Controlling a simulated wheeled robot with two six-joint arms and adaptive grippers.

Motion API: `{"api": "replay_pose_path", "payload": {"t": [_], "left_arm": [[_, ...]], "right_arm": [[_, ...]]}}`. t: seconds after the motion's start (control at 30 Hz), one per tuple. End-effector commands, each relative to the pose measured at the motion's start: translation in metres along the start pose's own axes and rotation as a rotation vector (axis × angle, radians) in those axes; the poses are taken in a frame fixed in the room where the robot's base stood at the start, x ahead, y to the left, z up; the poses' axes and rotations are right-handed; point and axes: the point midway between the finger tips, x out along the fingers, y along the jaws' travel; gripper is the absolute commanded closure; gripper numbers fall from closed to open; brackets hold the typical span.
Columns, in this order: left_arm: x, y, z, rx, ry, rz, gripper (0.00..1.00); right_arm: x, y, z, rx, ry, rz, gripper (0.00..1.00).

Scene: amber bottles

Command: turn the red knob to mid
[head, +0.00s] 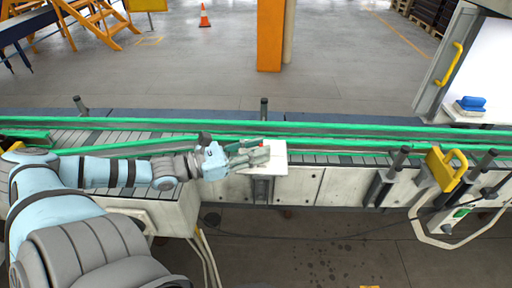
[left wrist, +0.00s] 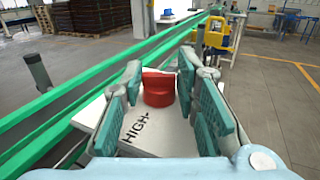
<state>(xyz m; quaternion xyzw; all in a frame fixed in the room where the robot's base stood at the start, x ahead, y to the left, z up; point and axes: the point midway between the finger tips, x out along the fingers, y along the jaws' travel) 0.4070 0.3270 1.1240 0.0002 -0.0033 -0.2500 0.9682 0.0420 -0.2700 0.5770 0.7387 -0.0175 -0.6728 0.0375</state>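The red knob (left wrist: 158,90) stands on a white panel (left wrist: 160,135) in the left wrist view. The word HIGH with a dash is printed on the panel, nearer the camera and left of the knob. No other marking shows, and I cannot tell where the knob points. My left gripper (left wrist: 161,72) is open, with one teal finger on each side of the knob and a gap to each. In the head view the left gripper (head: 259,153) is over the white panel (head: 279,166) and hides most of the knob. My right gripper is not in view.
A conveyor with green rails (head: 340,137) runs across behind the panel. A yellow-handled device (head: 446,168) and dark posts stand along its right part. An orange pillar (head: 270,35) and a traffic cone (head: 204,16) are on the floor beyond.

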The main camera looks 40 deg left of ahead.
Motion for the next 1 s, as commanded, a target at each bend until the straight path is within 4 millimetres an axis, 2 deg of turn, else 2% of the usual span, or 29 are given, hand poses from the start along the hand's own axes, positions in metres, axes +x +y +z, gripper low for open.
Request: {"api": "replay_pose_path", "payload": {"t": [0.03,0.1,0.13,0.37,0.47,0.63,0.7,1.0], "left_arm": [[0.000,-0.001,0.000,0.000,0.001,-0.002,0.87],[0.000,-0.001,0.000,0.000,0.002,-0.003,0.98],[0.000,-0.001,0.000,0.000,0.002,-0.002,1.00],[-0.002,0.001,-0.004,0.006,0.006,-0.023,1.00],[-0.002,0.004,-0.007,0.012,0.008,-0.096,1.00],[-0.003,0.010,-0.015,0.009,0.014,-0.301,1.00],[-0.004,0.009,-0.012,0.005,0.012,-0.352,1.00],[-0.004,0.003,0.003,0.001,0.005,-0.405,1.00]], "right_arm": [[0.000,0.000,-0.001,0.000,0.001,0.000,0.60],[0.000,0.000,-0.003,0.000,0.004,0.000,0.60],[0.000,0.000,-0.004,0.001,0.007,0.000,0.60],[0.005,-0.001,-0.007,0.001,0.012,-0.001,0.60],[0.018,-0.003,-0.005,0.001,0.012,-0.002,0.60],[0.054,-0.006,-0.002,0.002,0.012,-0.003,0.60],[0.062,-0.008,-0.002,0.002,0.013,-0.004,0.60],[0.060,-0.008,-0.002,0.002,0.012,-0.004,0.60]]}}
